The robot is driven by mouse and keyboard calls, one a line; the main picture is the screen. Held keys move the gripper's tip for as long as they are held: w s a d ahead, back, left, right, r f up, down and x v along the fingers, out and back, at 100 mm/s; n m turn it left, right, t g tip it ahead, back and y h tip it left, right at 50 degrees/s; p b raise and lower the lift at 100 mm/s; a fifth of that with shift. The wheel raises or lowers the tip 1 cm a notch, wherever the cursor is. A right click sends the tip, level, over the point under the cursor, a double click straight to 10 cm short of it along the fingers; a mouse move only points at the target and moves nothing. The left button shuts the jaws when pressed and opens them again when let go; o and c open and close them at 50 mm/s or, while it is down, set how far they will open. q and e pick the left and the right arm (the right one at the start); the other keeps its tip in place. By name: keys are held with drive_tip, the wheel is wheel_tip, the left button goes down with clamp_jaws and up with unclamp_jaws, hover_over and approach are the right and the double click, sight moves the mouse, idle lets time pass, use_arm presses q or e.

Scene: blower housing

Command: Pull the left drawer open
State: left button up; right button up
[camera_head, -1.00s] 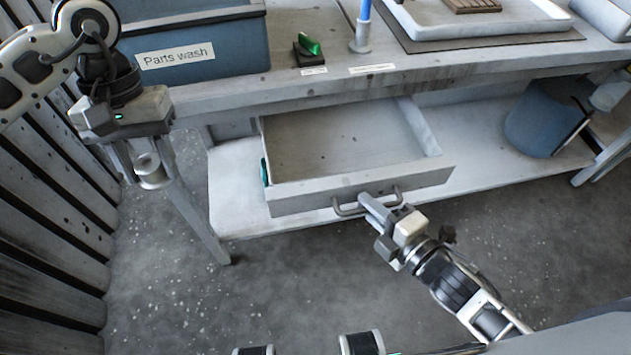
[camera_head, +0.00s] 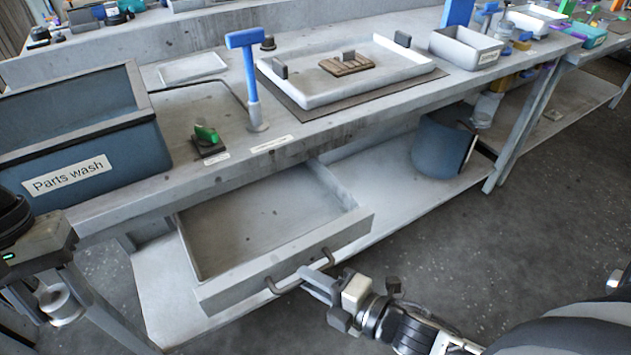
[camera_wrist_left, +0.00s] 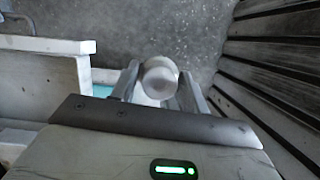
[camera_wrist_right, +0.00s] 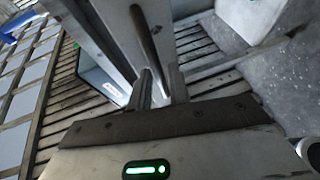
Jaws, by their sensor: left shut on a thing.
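The grey drawer (camera_head: 262,278) stands pulled out under the bench, empty inside, with a bar handle (camera_head: 284,289) on its front. My right gripper (camera_head: 311,276) is at this handle. In the right wrist view the handle bar (camera_wrist_right: 144,38) runs down to between the fingertips (camera_wrist_right: 160,88); whether they clamp it cannot be told. My left gripper (camera_head: 50,297) is at the left edge of the head view, left of the drawer. Its fingers are shut on a pale round cylinder (camera_wrist_left: 160,78), which also shows in the head view (camera_head: 60,306).
A blue parts wash bin (camera_head: 100,150), a green-topped part (camera_head: 206,135), a blue upright tool (camera_head: 252,90) and a white tray (camera_head: 345,80) stand on the bench. A blue bucket (camera_head: 440,145) is on the lower shelf. Open floor lies right of the drawer.

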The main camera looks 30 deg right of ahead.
use_arm(q)
drive_tip(key=shift+r, duration=0.1)
use_arm(e)
drive_tip(key=v, duration=1)
drive_tip(key=shift+s+r, duration=0.2)
drive_tip(key=shift+w, duration=0.1)
